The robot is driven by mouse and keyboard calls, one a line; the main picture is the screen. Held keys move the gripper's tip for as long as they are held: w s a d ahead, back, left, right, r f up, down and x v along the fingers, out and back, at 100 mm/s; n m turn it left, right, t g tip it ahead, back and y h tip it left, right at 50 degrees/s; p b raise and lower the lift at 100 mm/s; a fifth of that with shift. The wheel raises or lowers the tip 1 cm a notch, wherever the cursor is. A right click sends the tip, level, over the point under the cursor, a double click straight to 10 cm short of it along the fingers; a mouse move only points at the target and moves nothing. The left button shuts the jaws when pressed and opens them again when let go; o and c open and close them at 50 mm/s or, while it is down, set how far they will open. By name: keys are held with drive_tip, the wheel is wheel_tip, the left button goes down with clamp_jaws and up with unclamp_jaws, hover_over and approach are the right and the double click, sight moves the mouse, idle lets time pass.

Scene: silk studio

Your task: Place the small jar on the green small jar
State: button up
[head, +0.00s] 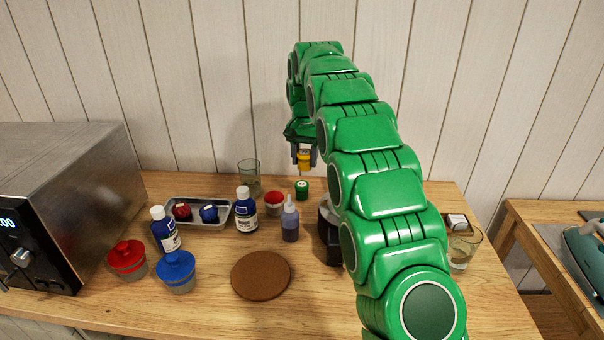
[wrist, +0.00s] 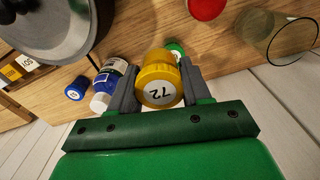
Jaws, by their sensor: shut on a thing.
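My gripper (head: 304,153) is shut on a small yellow jar (head: 304,160) and holds it above the back of the table. In the wrist view the gripper's fingers (wrist: 157,88) clasp the sides of the yellow jar (wrist: 160,72), whose white label reads 72. The green small jar (head: 302,189) stands on the table below the held jar, with clear air between them in the head view. In the wrist view the green jar (wrist: 177,49) shows only partly, beyond the yellow jar.
An empty glass (head: 249,174) and a red-lidded jar (head: 274,200) stand left of the green jar. A dropper bottle (head: 290,222) and a blue bottle (head: 246,212) stand in front. A tray (head: 226,221) holds small jars. A cork mat (head: 261,276) lies nearer.

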drive_tip(key=shift+w+a+f, duration=0.25)
drive_tip(key=shift+w+f, duration=0.75)
drive_tip(key=shift+f, duration=0.25)
drive_tip(key=shift+w+a+f, duration=0.25)
drive_tip(key=shift+w+f, duration=0.7)
drive_tip(key=shift+f, duration=0.3)
drive_tip(key=shift+w+f, duration=0.15)
drive_tip(key=shift+f, duration=1.55)
drive_tip(key=shift+f, duration=0.15)
drive_tip(key=o, duration=1.2)
